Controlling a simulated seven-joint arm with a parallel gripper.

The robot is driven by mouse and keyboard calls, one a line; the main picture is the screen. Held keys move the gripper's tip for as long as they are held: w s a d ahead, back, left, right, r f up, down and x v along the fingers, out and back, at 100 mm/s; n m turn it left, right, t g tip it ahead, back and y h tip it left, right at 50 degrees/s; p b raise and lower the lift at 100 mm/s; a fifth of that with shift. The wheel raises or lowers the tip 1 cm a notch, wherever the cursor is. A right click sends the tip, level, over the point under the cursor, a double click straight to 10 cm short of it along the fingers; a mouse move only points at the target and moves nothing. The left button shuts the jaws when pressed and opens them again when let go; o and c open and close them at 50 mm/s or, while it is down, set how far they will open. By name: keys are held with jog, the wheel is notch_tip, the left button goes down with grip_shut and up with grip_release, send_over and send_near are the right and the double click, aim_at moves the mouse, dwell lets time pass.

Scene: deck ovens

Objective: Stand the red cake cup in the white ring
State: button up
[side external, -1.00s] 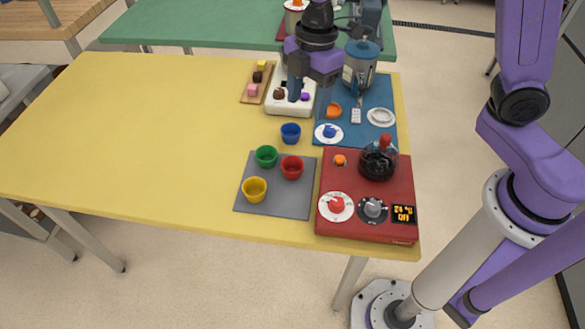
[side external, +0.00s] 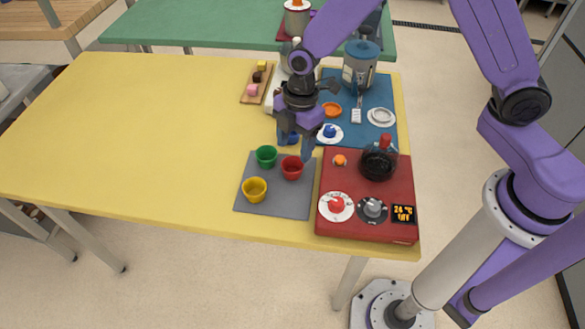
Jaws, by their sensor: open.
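The red cake cup (side external: 291,170) stands upright on the grey mat, at its back right. My gripper (side external: 295,150) is open and points down just above and behind the red cup. Its right finger comes down near the cup's back right rim; I cannot tell whether it touches. Nothing is between the fingers that I can make out. A white ring (side external: 381,117) lies flat on the blue mat (side external: 353,93) at the right, and it looks empty.
The grey mat (side external: 275,206) also holds a green cup (side external: 266,156) and a yellow cup (side external: 254,189). A blue cup (side external: 293,139) is partly hidden behind my gripper. A red unit with knobs (side external: 365,225) and a dark flask (side external: 378,162) stands right. The yellow table's left is clear.

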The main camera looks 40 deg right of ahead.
aim_at(293, 160)
jog(key=shift+a+f, duration=0.15)
jog(key=shift+f, duration=1.2)
jog(key=shift+a+f, duration=0.1)
jog(key=shift+f, duration=1.25)
jog(key=c, duration=0.7)
jog(key=shift+r, duration=0.1)
jog(key=shift+c, duration=0.2)
